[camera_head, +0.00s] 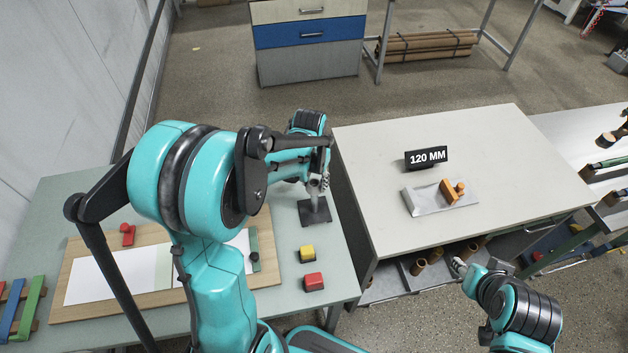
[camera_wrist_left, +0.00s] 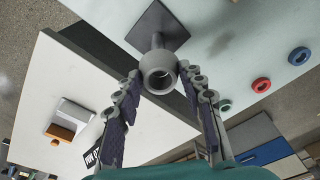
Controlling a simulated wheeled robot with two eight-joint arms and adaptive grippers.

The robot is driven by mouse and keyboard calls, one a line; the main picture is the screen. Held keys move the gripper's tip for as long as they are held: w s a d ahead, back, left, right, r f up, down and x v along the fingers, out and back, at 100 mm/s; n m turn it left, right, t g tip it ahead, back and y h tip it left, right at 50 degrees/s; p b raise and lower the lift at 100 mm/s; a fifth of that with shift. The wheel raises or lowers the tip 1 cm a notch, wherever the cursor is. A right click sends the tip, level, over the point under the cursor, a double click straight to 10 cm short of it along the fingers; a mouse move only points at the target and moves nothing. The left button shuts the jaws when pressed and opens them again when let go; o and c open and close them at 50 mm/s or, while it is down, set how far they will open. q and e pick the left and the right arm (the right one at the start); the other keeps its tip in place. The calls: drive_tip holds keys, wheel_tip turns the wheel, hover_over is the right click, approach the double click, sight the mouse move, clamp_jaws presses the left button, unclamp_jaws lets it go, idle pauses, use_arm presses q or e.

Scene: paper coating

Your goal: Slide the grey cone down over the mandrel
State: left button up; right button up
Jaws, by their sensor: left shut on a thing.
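My left gripper (camera_head: 318,182) is above the dark square base plate (camera_head: 316,213) near the right edge of the green table. In the left wrist view its two fingers (camera_wrist_left: 160,78) are shut on the grey cone (camera_wrist_left: 158,73), whose round open end faces the camera. A thin upright mandrel (camera_wrist_left: 155,42) shows just beyond the cone, rising from the square base (camera_wrist_left: 160,27). I cannot tell how far the cone is around the mandrel. My right gripper (camera_head: 459,267) is at the lower right, beside the grey table; its fingers are too small to read.
A yellow block (camera_head: 307,252) and a red block (camera_head: 313,282) lie on the green table (camera_head: 335,262) near the base. A wooden board (camera_head: 75,262) with paper lies to the left. The grey table (camera_head: 370,150) holds a 120 MM sign (camera_head: 426,158) and a tray (camera_head: 428,208).

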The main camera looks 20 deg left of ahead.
use_arm(q)
drive_tip(key=shift+f+b, duration=0.85)
drive_tip(key=shift+f, duration=0.2)
drive_tip(key=o, duration=1.3)
drive_tip(key=shift+r, duration=0.1)
drive_tip(key=r, duration=0.4)
drive_tip(key=s+r, duration=0.1)
drive_tip(key=r, duration=0.6)
drive_tip(key=shift+s+r, duration=0.25)
drive_tip(key=shift+r, duration=0.15)
drive_tip(key=s+d+f+t+b, duration=0.2)
drive_tip(key=s, duration=0.2)
drive_tip(key=s+d+f+t+b, duration=0.2)
drive_tip(key=s+f+b, duration=0.1)
drive_tip(key=s, duration=0.2)
drive_tip(key=s+d+f+t+b, duration=0.1)
drive_tip(key=s+d+f+b, duration=0.1)
drive_tip(key=s+f+b, duration=0.1)
drive_tip(key=shift+s+d+f+t, duration=0.1)
drive_tip(key=shift+s+d+t, duration=0.1)
drive_tip(key=shift+s, duration=0.15)
drive_tip(key=shift+s+d+f+t, duration=0.1)
drive_tip(key=shift+s+t, duration=0.1)
drive_tip(key=shift+s, duration=0.1)
